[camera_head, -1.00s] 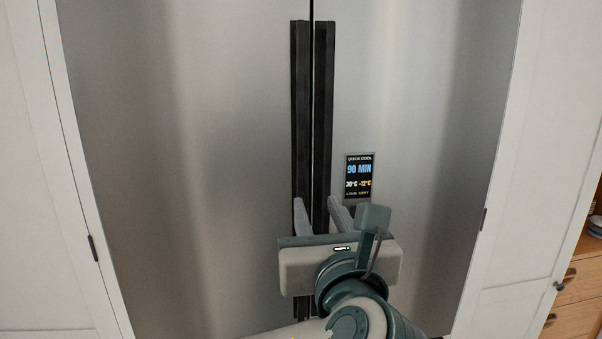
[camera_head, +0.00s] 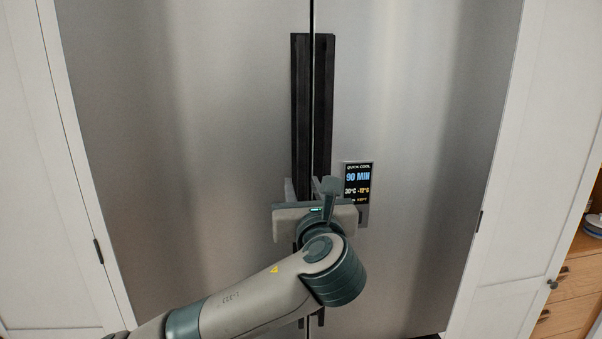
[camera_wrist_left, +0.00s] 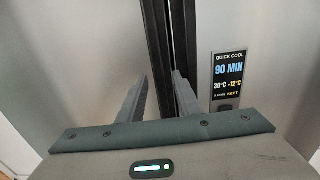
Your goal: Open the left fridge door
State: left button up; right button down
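The left fridge door (camera_head: 190,150) is a brushed-steel panel, closed flush beside the right door (camera_head: 420,120). Its long black upright handle (camera_head: 300,100) runs along the centre seam, close beside the right door's matching handle (camera_head: 324,100). My left gripper (camera_head: 308,183) is at the lower part of the handles, its fingers apart. In the left wrist view the left door's handle (camera_wrist_left: 157,40) lies between the two fingers (camera_wrist_left: 160,85); the right finger is near the gap between the handles. Contact cannot be told. My right gripper is not in view.
A display panel (camera_head: 357,185) is on the right door, just right of my gripper. White cabinet panels flank the fridge on the left (camera_head: 30,180) and right (camera_head: 520,200). Wooden drawers (camera_head: 572,285) stand at the far right.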

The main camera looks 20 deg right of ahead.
pick_arm(q)
jog(key=shift+w+d+p, duration=0.2)
jog(key=shift+w+p, duration=0.15)
jog(key=shift+w, duration=1)
grip_shut()
jog(key=shift+s+f, duration=0.1)
